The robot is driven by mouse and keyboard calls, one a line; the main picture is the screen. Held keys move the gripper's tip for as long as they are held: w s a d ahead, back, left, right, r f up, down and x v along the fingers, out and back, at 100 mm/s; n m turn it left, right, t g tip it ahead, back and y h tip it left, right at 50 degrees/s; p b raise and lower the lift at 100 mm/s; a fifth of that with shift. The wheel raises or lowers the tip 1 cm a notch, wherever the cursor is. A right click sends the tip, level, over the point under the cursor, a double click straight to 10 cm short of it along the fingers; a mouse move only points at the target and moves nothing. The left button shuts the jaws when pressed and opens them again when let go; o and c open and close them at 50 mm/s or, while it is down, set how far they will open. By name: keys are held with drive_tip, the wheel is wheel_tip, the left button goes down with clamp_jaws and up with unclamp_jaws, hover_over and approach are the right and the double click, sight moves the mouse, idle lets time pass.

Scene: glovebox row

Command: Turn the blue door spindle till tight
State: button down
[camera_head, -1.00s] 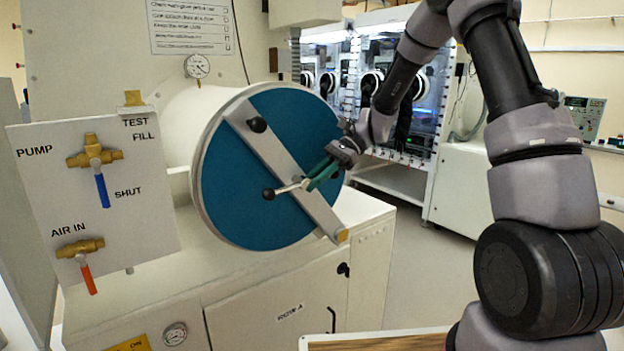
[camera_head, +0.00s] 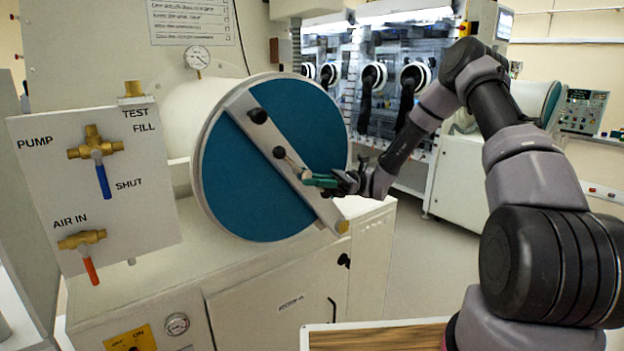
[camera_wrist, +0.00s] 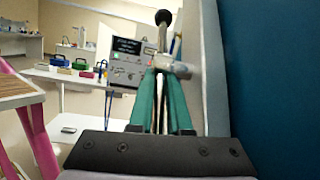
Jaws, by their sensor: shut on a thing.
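The blue round door (camera_head: 235,185) is closed on the white chamber, with a pale bar slanting across it. The spindle (camera_head: 292,163) sits at the bar's middle, with a short handle ending in a dark knob at its upper left. My gripper (camera_head: 312,179), with green fingers, reaches in from the right and is shut on the spindle handle. In the wrist view the green fingers (camera_wrist: 163,105) close around the handle bar (camera_wrist: 172,66), with a black knob (camera_wrist: 163,17) beyond. The exact contact at the fingertips is small and partly hidden.
Left of the door is a valve panel (camera_head: 60,190) with blue and red levers. A wooden-topped surface (camera_head: 380,338) is at the bottom. Other gloveboxes (camera_head: 380,80) stand behind my arm.

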drive_tip(key=shift+f+g+y, duration=0.15)
drive_tip(key=shift+g+y, duration=0.15)
drive_tip(key=shift+y, duration=0.1)
idle(0.3)
drive_tip(key=c, duration=0.9)
unclamp_jaws()
drive_tip(key=shift+a, duration=0.1)
drive_tip(key=shift+o, duration=0.2)
drive_tip(key=v, duration=1)
drive_tip(key=shift+d+f, duration=0.2)
drive_tip(key=shift+d, duration=0.15)
drive_tip(key=shift+w, duration=0.1)
